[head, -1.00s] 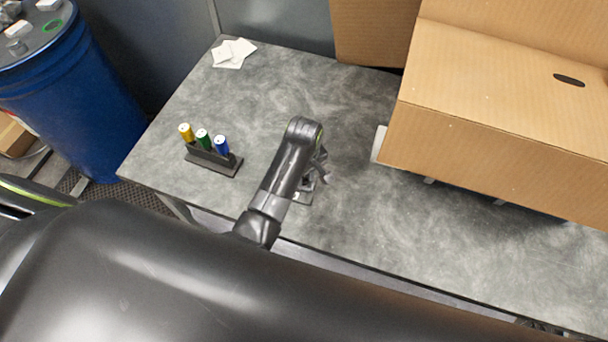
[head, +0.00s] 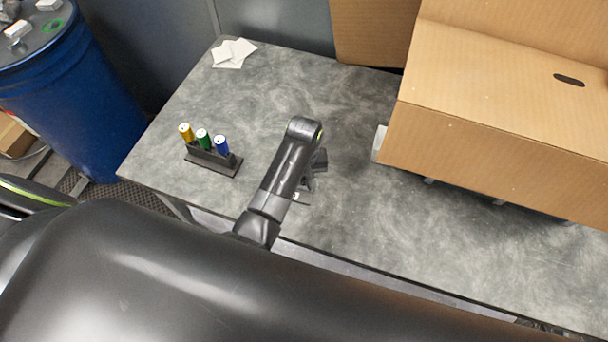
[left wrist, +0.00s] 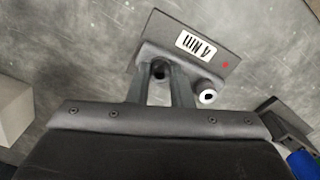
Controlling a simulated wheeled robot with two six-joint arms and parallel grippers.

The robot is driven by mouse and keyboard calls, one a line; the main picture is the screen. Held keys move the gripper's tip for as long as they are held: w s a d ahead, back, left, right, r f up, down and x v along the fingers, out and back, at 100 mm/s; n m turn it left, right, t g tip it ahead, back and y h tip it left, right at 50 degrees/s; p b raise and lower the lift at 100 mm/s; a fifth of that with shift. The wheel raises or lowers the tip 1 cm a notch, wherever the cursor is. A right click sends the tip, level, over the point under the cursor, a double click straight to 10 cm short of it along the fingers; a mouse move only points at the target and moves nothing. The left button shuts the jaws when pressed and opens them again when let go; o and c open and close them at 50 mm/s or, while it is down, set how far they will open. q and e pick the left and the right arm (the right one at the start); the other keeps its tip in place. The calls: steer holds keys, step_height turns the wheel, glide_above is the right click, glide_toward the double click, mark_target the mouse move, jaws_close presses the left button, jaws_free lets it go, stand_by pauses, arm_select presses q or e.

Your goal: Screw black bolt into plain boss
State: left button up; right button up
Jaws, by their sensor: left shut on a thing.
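In the left wrist view a dark fixture plate (left wrist: 203,45) lies on the table, with a white label and a red dot. One boss with a pale ring-shaped top (left wrist: 207,96) stands at its near right corner, clear of the fingers. My left gripper (left wrist: 158,72) is shut on a small dark piece, the black bolt (left wrist: 158,70), at the plate's near left part. The boss under it is mostly hidden, so I cannot tell how deep the bolt sits. In the head view my left gripper (head: 312,172) is low over the table, and the arm hides most of the fixture. My right gripper is not seen.
A black rack (head: 211,160) with yellow, green and blue cylinders stands left of the arm. Large cardboard boxes (head: 490,150) take up the right side. White cards (head: 233,53) lie at the back left. The grey table (head: 330,100) is clear behind the arm.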

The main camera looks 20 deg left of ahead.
arm_select(q)
steer(key=m, duration=0.4)
steer(key=shift+m, duration=0.3)
stand_by(0.3)
steer(key=m, duration=0.4)
steer(key=shift+m, duration=0.3)
steer(key=o, duration=0.6)
